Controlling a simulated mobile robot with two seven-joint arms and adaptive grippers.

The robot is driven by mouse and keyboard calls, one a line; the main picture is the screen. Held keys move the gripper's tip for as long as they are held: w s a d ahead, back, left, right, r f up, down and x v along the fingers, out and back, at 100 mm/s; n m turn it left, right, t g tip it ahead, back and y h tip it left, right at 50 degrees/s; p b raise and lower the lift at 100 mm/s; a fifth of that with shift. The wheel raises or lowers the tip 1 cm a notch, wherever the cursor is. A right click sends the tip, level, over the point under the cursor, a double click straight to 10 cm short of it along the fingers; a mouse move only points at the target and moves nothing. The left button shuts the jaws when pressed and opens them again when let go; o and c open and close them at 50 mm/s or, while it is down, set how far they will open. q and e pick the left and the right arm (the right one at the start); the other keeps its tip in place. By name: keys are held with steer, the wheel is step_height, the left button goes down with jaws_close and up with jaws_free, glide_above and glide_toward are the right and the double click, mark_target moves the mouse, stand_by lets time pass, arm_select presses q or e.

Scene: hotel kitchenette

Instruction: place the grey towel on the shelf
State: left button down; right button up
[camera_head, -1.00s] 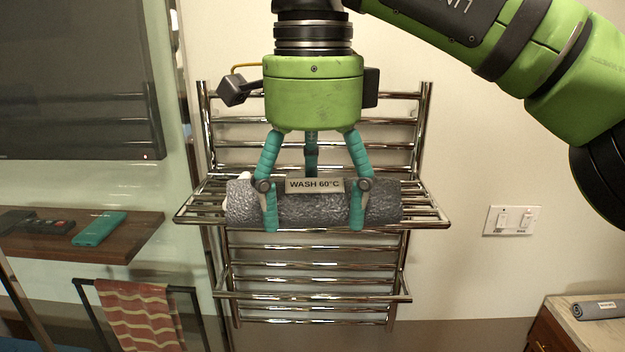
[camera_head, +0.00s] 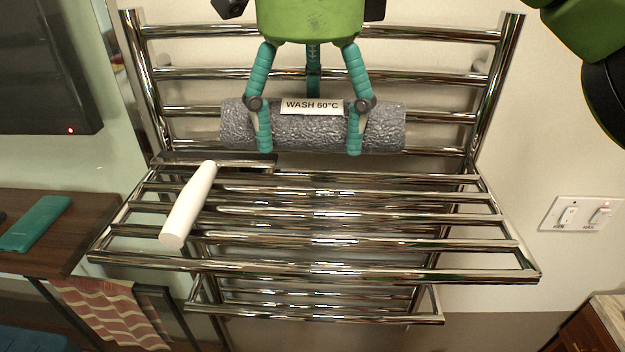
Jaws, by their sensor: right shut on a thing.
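The grey towel (camera_head: 285,132) is a rolled, rough-textured bundle with a "WASH 60°C" label. My right gripper (camera_head: 309,140) is shut on it, its teal fingers around the roll, which lies level. The towel shows above the back part of the chrome rack shelf (camera_head: 330,272), in front of the upright bars; I cannot tell its exact height over the shelf. My left gripper is not in view.
A white-handled tool (camera_head: 190,205) with a dark flat head lies on the shelf's left part. The shelf's middle and right are bare. A wooden ledge (camera_head: 60,215) with a teal object (camera_head: 36,222) and a striped cloth (camera_head: 108,308) are at left. Wall switches (camera_head: 582,214) are at right.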

mark_target(311, 152)
steer(key=f, duration=0.3)
steer(key=shift+s+f+p, duration=0.2)
steer(key=shift+p, duration=0.15)
steer(key=f+p, duration=0.1)
steer(key=f, duration=0.3)
steer(key=shift+w, duration=0.2)
steer(key=shift+f, duration=0.2)
steer(key=o, duration=1)
steer(key=shift+o, duration=0.9)
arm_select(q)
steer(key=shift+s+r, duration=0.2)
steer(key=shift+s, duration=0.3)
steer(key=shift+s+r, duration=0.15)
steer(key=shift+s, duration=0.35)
